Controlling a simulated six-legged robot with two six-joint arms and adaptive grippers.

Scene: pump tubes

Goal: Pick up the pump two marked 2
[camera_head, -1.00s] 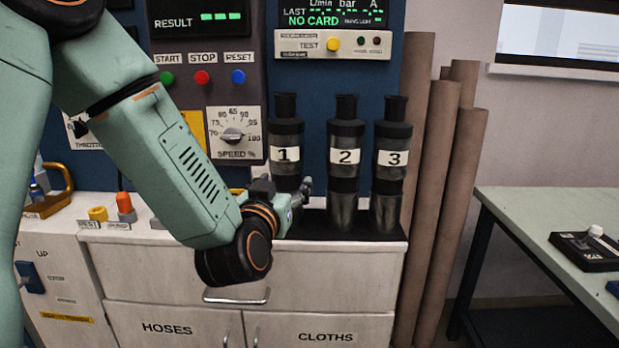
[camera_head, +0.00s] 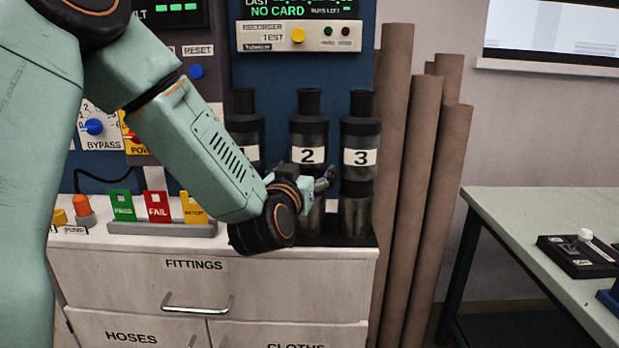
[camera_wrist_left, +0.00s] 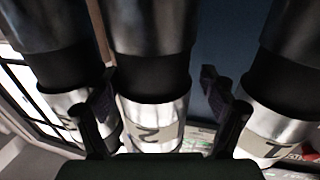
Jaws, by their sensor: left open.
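Pump two (camera_head: 309,130), a dark upright cylinder with a white label marked 2, stands on the cabinet top between pump one (camera_head: 245,126) and pump three (camera_head: 360,140). My left gripper (camera_head: 320,182) is open in front of pump two's lower half, partly covering it. In the wrist view, pump two (camera_wrist_left: 152,72) appears between the two spread fingers of the left gripper (camera_wrist_left: 160,98), with its 2 label low in the picture. Contact cannot be told. My right gripper is not in view.
Brown tubes (camera_head: 410,150) lean against the wall right of the pumps. Pass and fail cards in a grey holder (camera_head: 162,229) stand left of my forearm. A green-topped table (camera_head: 530,215) is at the right. Pumps one and three stand close on both sides.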

